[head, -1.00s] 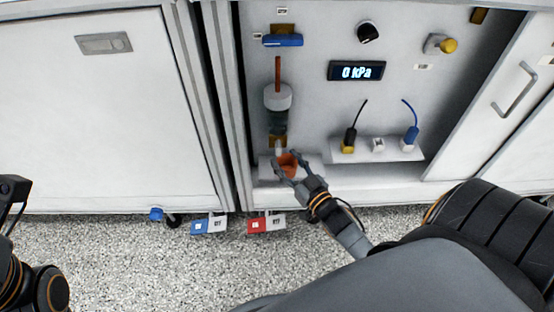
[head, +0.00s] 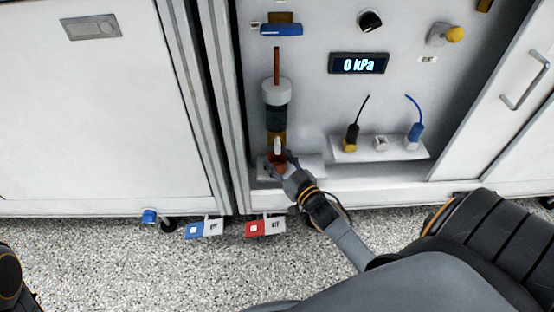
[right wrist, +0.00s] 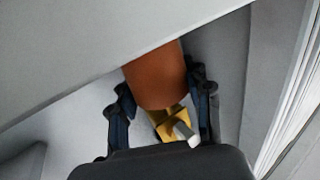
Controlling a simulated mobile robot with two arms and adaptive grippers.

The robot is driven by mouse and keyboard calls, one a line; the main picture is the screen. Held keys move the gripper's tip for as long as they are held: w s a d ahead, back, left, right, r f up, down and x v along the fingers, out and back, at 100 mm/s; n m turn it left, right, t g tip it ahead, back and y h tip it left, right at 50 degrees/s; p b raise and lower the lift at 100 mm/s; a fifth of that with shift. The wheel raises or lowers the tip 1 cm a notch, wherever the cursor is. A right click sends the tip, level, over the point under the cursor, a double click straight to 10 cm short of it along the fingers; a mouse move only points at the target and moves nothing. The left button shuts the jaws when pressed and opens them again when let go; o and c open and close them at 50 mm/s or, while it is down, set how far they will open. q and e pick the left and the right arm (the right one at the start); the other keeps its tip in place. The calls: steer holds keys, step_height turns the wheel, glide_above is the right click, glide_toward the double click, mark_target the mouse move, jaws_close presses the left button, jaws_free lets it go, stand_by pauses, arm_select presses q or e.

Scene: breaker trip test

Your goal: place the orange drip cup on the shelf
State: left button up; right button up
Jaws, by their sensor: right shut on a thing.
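The orange drip cup (head: 280,158) is between the fingers of my right gripper (head: 278,166), which is shut on it. In the head view the cup is partly hidden by my fingers. The right wrist view shows the orange cup (right wrist: 157,75) between both fingers, its far part cut off by a pale panel. The cup is at a small white shelf (head: 312,167) low on the panel, under the drain with a white lever (head: 277,145). I cannot tell whether the cup touches the shelf. My left gripper is out of view.
A clear-and-dark filter column (head: 276,108) hangs above the cup. To the right, a second ledge (head: 410,151) carries black and blue plugs. A display (head: 358,64) reads 0 kPa. Blue (head: 195,229) and red (head: 257,228) pedals sit low in front.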

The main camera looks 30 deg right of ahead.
steer(key=shift+f, duration=0.2)
steer(key=o, duration=1.1)
steer(key=shift+c, duration=0.2)
